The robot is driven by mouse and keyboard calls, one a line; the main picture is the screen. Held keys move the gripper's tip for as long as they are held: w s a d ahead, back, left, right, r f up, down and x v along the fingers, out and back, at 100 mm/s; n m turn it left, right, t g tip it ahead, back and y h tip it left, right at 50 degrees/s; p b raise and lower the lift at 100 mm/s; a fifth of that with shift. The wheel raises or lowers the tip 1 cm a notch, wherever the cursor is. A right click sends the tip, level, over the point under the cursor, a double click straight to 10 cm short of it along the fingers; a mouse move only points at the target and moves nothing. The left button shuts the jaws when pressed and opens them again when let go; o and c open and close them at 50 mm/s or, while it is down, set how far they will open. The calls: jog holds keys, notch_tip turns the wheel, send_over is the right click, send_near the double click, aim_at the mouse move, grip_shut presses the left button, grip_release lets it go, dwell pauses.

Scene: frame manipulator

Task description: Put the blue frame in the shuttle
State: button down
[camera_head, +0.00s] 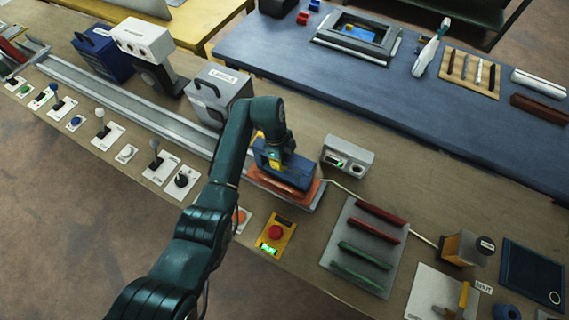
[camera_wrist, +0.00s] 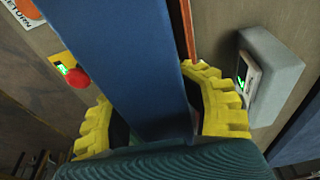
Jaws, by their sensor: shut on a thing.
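The blue frame (camera_head: 292,173) is held by my gripper (camera_head: 273,158) near the right end of the rail. In the wrist view, the yellow fingers of my gripper (camera_wrist: 155,112) are shut on both sides of the blue frame (camera_wrist: 125,50), which runs up the picture. An orange-red shuttle (camera_head: 305,198) lies directly below the frame in the head view. Only a narrow orange strip (camera_wrist: 187,25) shows beside the frame in the wrist view. I cannot tell whether the frame touches the shuttle; its lower edge and the shuttle's middle are partly hidden.
A grey box with a green display (camera_head: 347,157) stands close to the right. A yellow box with a red button (camera_head: 276,236) is in front. A grey tray (camera_head: 340,225) holds red and green bars. A grey labelled machine (camera_head: 222,93) stands behind left, along the rail (camera_head: 140,105).

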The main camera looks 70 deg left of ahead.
jog(key=shift+f, duration=1.05)
jog(key=c, duration=0.9)
grip_release()
jog(key=shift+f, duration=0.1)
jog(key=shift+o, duration=0.2)
jog(key=r, duration=0.4)
jog(key=s+a+r, duration=0.1)
jog(key=r, duration=0.7)
jog(key=shift+s+a+r, duration=0.1)
jog(key=shift+s+a, duration=0.2)
jog(key=shift+a, duration=0.1)
